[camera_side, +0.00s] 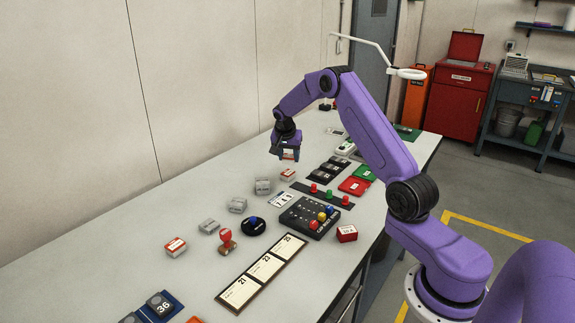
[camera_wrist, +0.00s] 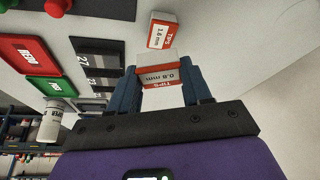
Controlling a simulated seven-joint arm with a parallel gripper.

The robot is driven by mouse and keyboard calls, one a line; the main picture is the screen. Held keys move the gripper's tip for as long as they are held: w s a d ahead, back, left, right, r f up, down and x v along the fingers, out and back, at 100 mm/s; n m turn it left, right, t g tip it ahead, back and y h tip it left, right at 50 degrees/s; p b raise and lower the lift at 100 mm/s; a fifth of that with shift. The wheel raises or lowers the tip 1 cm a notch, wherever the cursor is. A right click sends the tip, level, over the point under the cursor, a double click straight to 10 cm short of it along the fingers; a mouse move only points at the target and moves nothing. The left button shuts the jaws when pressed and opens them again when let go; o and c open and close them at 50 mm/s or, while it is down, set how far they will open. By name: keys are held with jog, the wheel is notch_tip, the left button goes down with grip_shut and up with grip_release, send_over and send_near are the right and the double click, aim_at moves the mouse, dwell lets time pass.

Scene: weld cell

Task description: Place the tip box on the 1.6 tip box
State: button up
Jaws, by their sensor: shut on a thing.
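My gripper (camera_side: 287,143) is shut on a white and red tip box (camera_side: 290,155) marked 0.8 mm and holds it above the bench. In the wrist view the held tip box (camera_wrist: 158,75) sits between the two blue fingers (camera_wrist: 163,82). The white and red 1.6 mm tip box (camera_wrist: 161,32) lies beyond it in the wrist view, apart from it. In the side view a white and red box (camera_side: 288,174) just below my gripper appears to be this one, though its label is too small to read. Nothing is seen on top of it.
Grey blocks (camera_side: 263,186) stand nearby. Another white and red box (camera_side: 175,246) lies nearer the front. A black tray with coloured knobs (camera_side: 310,217), a strip with red and green buttons (camera_side: 322,194) and red and green panels (camera_side: 354,185) lie to the right. The bench's wall side is clear.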

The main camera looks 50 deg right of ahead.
aim_at(287, 159)
jog(key=shift+w+d+f, duration=0.2)
jog(key=shift+w+f, duration=0.2)
jog(key=shift+f, duration=1.65)
jog(key=shift+f, duration=0.1)
jog(key=o, duration=1.1)
